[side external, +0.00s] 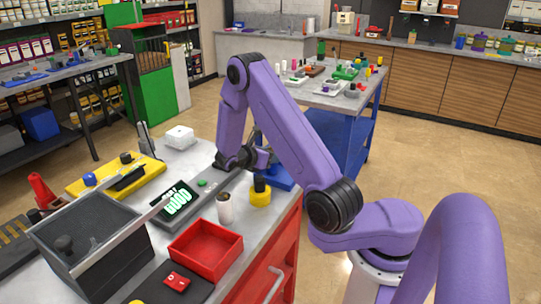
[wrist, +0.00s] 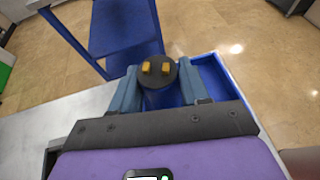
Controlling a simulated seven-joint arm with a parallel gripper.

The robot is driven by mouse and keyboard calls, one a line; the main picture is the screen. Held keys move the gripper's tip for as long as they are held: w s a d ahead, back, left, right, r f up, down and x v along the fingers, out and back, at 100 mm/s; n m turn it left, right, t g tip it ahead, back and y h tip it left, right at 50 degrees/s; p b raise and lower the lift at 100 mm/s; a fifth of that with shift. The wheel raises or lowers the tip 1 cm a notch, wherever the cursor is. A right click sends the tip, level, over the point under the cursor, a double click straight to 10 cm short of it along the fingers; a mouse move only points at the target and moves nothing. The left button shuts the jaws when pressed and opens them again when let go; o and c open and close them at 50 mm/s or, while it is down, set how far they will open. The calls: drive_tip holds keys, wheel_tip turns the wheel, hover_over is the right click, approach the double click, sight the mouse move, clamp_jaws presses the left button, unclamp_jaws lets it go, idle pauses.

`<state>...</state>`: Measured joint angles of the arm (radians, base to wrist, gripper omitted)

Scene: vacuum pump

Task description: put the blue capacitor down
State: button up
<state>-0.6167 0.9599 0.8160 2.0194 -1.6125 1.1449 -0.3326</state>
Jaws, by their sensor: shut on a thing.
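The blue capacitor (wrist: 158,76) is a round can with a dark top and two small yellow terminals. In the wrist view it stands between the two fingers of my gripper (wrist: 159,82), which is shut on it. A blue tray (wrist: 214,78) lies beside and below it in the wrist view. In the side view my gripper (side external: 262,158) is low at the far right part of the bench, by the blue tray (side external: 280,178). The arm hides the capacitor there. I cannot tell whether its base touches anything.
A yellow-based part with a black top (side external: 260,194) and a pale cylinder (side external: 225,209) stand in front of my gripper. A red tray (side external: 205,251), a dark open bin (side external: 85,240) and a green-lit display (side external: 178,200) share the bench. A blue cart (side external: 345,140) stands behind.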

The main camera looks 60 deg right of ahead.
drive_tip(key=shift+f, duration=0.1)
drive_tip(key=o, duration=1.2)
